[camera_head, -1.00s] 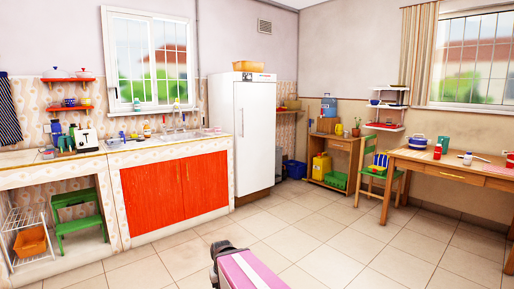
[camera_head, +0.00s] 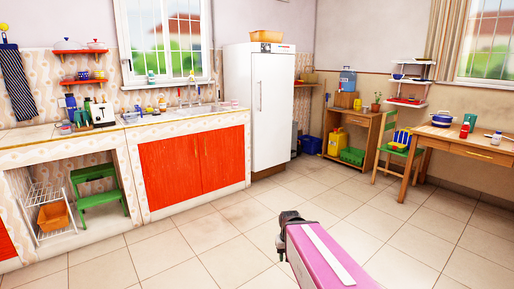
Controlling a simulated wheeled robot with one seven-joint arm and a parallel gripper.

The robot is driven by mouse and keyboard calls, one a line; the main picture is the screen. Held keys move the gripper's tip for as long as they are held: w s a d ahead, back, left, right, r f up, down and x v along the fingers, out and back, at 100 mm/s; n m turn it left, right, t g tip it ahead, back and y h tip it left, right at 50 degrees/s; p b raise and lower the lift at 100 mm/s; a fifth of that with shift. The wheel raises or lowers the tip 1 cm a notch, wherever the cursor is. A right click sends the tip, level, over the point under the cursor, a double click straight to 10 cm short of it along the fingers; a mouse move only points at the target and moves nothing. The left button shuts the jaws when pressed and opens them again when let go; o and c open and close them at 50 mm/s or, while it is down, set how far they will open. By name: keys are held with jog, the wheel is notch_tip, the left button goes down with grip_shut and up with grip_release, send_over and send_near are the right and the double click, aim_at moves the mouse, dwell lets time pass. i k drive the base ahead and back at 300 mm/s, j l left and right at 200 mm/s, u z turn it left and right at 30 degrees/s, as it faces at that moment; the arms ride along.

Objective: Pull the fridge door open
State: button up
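The white fridge (camera_head: 272,110) stands against the back wall, just right of the sink counter. Its tall door looks shut, and a thin vertical handle (camera_head: 260,96) shows near the door's left edge. My pink arm reaches in from the bottom of the picture over the floor. Its dark end (camera_head: 291,216) is in front of the fridge and well short of it, apart from the door. The fingers of my gripper cannot be made out.
The sink counter with red cabinet doors (camera_head: 194,166) is left of the fridge. A green step stool (camera_head: 99,189) and wire rack stand under the left counter. A wooden table (camera_head: 462,147) and green chair (camera_head: 397,145) are at right. The tiled floor (camera_head: 225,240) before the fridge is clear.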

aim_at(273, 74)
jog(key=i, duration=1.3)
jog(key=i+l+u, duration=0.1)
jog(key=i, duration=1.15)
jog(key=i+l, duration=0.15)
jog(key=i, duration=1.1)
